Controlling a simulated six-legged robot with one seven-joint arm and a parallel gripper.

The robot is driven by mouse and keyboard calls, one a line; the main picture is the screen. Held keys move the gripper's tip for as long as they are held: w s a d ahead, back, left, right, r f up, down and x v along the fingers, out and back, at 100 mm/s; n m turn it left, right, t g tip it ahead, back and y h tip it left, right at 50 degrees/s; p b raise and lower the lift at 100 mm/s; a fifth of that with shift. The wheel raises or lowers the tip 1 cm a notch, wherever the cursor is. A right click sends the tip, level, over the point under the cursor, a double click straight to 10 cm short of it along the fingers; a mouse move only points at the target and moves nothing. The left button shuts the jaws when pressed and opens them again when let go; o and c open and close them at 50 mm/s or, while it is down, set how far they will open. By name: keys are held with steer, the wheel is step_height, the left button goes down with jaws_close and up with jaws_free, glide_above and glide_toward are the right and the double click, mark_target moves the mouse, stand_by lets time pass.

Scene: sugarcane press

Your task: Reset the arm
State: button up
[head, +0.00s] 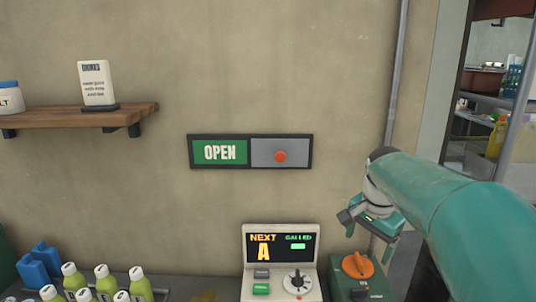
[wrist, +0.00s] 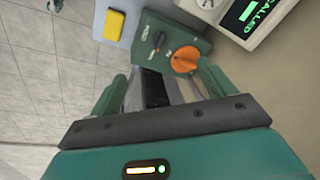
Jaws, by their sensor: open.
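My arm reaches in from the right in the head view. My gripper (head: 372,232) hangs at its end, in front of the wall and above the right end of the counter. In the wrist view my gripper (wrist: 160,85) has its two green fingers apart, with nothing held between them. A green box with an orange knob (head: 357,265) stands below the gripper in the head view. The same orange knob (wrist: 184,60) shows just beyond the fingers in the wrist view, apart from them as far as I can tell.
A display console (head: 281,262) reading "NEXT A" stands left of the green box. An OPEN sign panel (head: 250,152) with a red button is on the wall. Several green bottles (head: 104,284) stand lower left. A yellow sponge (wrist: 114,25) lies near the box. A doorway opens at right.

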steer(key=s+a+f+n+t, duration=0.1)
steer(key=s+a+n, duration=0.1)
steer(key=s, duration=0.5)
steer(key=s+a+f+n+t, duration=0.1)
steer(key=s+a+n, duration=0.1)
steer(key=s+n, duration=0.3)
steer(key=s+a+f+n+t, duration=0.1)
steer(key=s+a+f+n, duration=0.1)
steer(key=s, duration=0.8)
steer(key=shift+a+n, duration=0.6)
steer(key=shift+n, duration=0.2)
steer(key=shift+s, duration=0.1)
stand_by(0.3)
